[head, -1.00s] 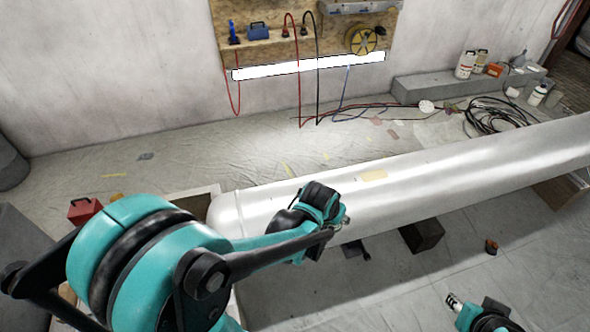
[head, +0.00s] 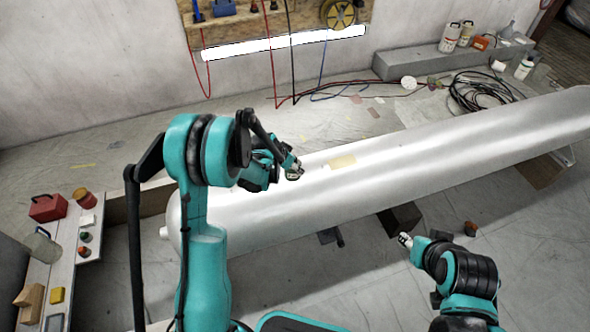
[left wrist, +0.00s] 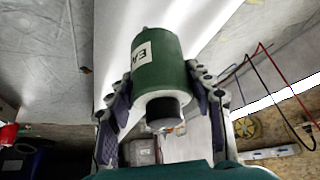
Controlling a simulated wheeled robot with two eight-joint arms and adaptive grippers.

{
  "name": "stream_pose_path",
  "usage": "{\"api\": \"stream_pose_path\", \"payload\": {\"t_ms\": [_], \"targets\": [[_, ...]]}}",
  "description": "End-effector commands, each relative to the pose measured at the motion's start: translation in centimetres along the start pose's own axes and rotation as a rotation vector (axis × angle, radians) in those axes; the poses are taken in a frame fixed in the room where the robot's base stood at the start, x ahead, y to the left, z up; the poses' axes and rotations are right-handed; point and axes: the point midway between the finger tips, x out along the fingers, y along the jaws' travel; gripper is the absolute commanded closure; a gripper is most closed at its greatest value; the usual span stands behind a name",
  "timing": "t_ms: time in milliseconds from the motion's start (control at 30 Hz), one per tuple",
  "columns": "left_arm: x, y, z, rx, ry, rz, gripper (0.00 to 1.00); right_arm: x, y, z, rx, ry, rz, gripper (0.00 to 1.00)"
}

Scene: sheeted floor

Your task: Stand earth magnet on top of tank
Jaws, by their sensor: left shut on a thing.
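The tank (head: 420,160) is a long white cylinder lying on its side across the head view. My left gripper (head: 293,170) is over the near-left part of the tank's top. In the left wrist view, my left gripper (left wrist: 160,82) is shut on the earth magnet (left wrist: 158,60), a green cylinder with a dark end and a white label starting "EA". The white tank surface (left wrist: 112,30) shows behind it; I cannot tell whether they touch. In the head view the magnet cannot be made out. My right gripper (head: 404,239) is in front of the tank; its jaws are too small to judge.
A dark block (head: 400,218) sits under the tank. A bench at left holds a red box (head: 48,207) and small items. Hoses (head: 485,92) and bottles lie at the back right near a grey ledge (head: 420,62). The tank's right part is clear.

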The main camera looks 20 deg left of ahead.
Motion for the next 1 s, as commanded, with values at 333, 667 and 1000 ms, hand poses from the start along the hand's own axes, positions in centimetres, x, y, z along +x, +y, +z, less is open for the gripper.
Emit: {"api": "stream_pose_path", "payload": {"t_ms": [333,667,1000], "targets": [[7.0,-3.6,-3.1,-0.001,0.000,-0.001,0.89,2.1,0.0,1.5,0.000,0.000,0.000,0.60],[9.7,-4.1,-2.3,-0.002,0.000,-0.001,0.89,3.2,0.0,2.3,0.000,0.000,0.000,0.60],[11.0,-4.0,-1.6,-0.002,0.001,-0.001,0.89,3.6,0.0,2.6,0.000,0.000,0.000,0.60]]}}
